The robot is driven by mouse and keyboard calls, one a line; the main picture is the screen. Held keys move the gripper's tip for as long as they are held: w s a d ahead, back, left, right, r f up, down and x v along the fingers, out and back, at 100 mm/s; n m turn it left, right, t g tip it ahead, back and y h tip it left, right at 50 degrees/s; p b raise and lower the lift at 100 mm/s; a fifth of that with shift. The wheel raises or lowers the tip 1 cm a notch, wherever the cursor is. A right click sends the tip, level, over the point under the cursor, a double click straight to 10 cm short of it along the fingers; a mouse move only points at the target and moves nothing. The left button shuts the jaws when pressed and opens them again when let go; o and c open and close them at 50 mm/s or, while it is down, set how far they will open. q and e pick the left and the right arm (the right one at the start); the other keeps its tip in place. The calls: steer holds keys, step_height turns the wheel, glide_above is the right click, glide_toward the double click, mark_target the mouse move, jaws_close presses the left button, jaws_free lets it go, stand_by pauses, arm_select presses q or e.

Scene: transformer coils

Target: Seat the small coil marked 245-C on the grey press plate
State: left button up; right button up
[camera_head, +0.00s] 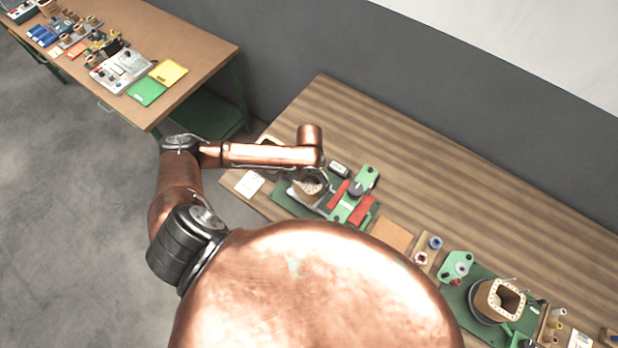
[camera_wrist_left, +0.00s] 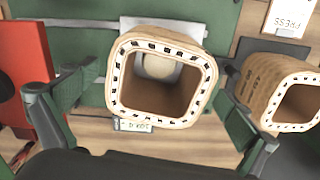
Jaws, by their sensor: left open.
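A tan square hollow coil (camera_wrist_left: 205,80) lies between the spread fingers of my left gripper (camera_wrist_left: 150,125), which is open. A gap shows on each side of it. A light grey plate (camera_wrist_left: 165,24) shows behind the coil on the green base, and a pale round part shows through its opening; I cannot tell whether the coil is seated. A small tag (camera_wrist_left: 134,125) shows beside the coil; its writing is not clearly legible. In the head view, my left gripper (camera_head: 314,178) is over the coil (camera_head: 308,194), partly hiding it. My right gripper is not in view.
A second tan coil (camera_wrist_left: 275,82) stands close beside one left finger. A PRESS card (camera_wrist_left: 287,18) lies nearby. Red blocks (camera_head: 362,210) and a green press part (camera_head: 366,178) are right of the gripper. The table's far strip (camera_head: 440,170) is clear.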

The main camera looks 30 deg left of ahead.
arm_select(q)
steer(key=shift+r, duration=0.3)
step_height(320, 180, up, 12)
steer(key=shift+f, duration=0.25)
stand_by(0.8)
